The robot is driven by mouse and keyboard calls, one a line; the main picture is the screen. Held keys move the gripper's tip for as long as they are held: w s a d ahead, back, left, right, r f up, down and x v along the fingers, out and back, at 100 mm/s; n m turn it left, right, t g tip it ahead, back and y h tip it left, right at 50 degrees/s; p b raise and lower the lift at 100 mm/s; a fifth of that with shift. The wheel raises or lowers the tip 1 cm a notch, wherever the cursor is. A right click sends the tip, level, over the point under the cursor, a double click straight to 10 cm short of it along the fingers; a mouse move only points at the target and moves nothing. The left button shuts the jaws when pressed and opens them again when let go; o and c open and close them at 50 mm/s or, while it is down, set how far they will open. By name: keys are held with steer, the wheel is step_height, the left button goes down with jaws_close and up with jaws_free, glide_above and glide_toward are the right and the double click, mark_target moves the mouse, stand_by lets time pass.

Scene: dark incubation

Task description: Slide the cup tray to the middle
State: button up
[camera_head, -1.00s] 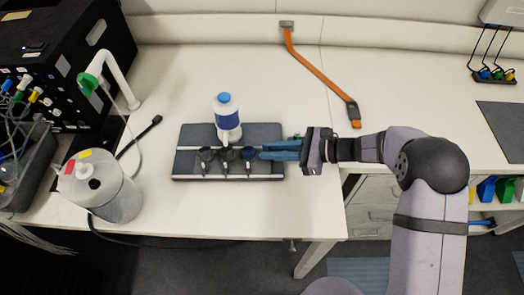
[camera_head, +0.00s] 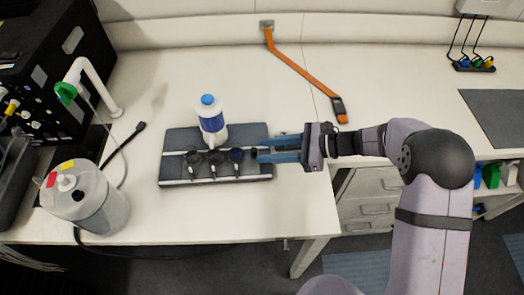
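The dark grey tray (camera_head: 262,172) lies on the white bench, left of my gripper. A white bottle with a blue cap and band (camera_head: 211,121) stands upright at the tray's back. My gripper (camera_head: 260,149) points left with its two blue fingers spread.
A jug (camera_head: 98,205) stands front left, with a dark cable (camera_head: 130,142) behind it. A black case (camera_head: 60,60) fills the back left. An orange strap (camera_head: 303,70) lies behind my gripper. The bench is clear between tray and strap; its front edge is close below the tray.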

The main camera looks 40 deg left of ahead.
steer(key=shift+b+v, duration=0.55)
steer(key=shift+v, duration=1.6)
steer(key=shift+d, duration=0.1)
steer(key=s+d+n+t+h, duration=0.1)
steer(key=d+n+t+h, duration=0.1)
steer(key=d, duration=1.2)
steer(key=s+d+f+n+t+h, duration=0.1)
steer(key=d+n+h, duration=0.4)
steer(key=d, duration=0.9)
steer(key=s+d+f+n+t+h, duration=0.1)
steer(key=s+d+n+t+h, duration=0.2)
steer(key=d, duration=1)
steer(key=shift+d+n+t+h, duration=0.4)
steer(key=shift+n+t+h, duration=0.2)
steer(key=shift+n+h, duration=0.15)
steer(key=shift+s+f, duration=0.1)
steer(key=shift+f, duration=0.05)
steer(key=shift+c, duration=0.6)
steer(key=shift+a, duration=0.1)
